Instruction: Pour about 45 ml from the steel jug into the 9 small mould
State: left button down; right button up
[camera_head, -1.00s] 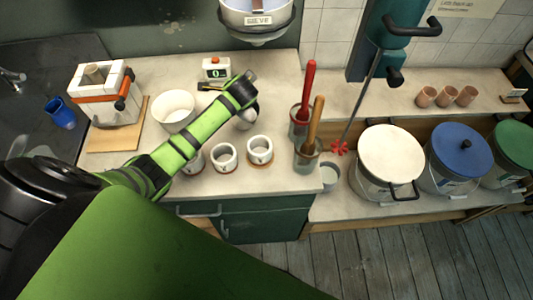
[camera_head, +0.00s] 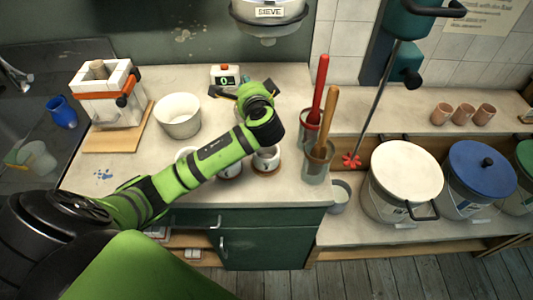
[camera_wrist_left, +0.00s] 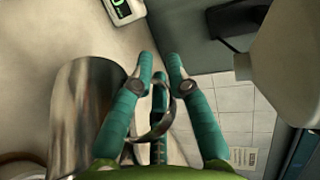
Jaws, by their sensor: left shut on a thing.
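My left gripper (camera_head: 258,92) is over the back of the counter, right of the scale. In the left wrist view, its teal fingers (camera_wrist_left: 160,68) are closed around the handle of the steel jug (camera_wrist_left: 82,115). The jug's shiny curved body fills the left of that view, and its contents do not show. Three small white moulds (camera_head: 266,159) stand in a row at the counter's front, partly covered by my forearm. I cannot read which is the 9 one. My right gripper is not in view.
A scale (camera_head: 225,76) reading 0 stands at the back. A white bowl (camera_head: 178,118) and a strapped mould (camera_head: 107,90) are to the left. Tool pots (camera_head: 317,163) stand to the right. Lidded buckets (camera_head: 403,175) are further right.

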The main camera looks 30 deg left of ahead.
pick_arm(q)
jog(key=shift+s+d+r+t+y+b, duration=0.2)
jog(key=shift+d+r+t+y+b, duration=0.1)
jog(key=shift+r+b, duration=0.2)
jog(key=shift+r, duration=0.1)
jog(key=shift+s+d+r+m+t+y+b, duration=0.3)
jog(key=shift+s+d+r+t+y+b, duration=0.25)
jog(key=shift+b, duration=0.6)
jog(key=shift+w+a, duration=0.1)
jog(key=shift+w, duration=0.05)
jog(key=shift+d+r, duration=0.15)
jog(key=shift+d, duration=0.05)
jog(key=shift+a, duration=0.15)
dwell(0.4)
jog(key=shift+a+b, duration=0.1)
jog(key=shift+b, duration=0.2)
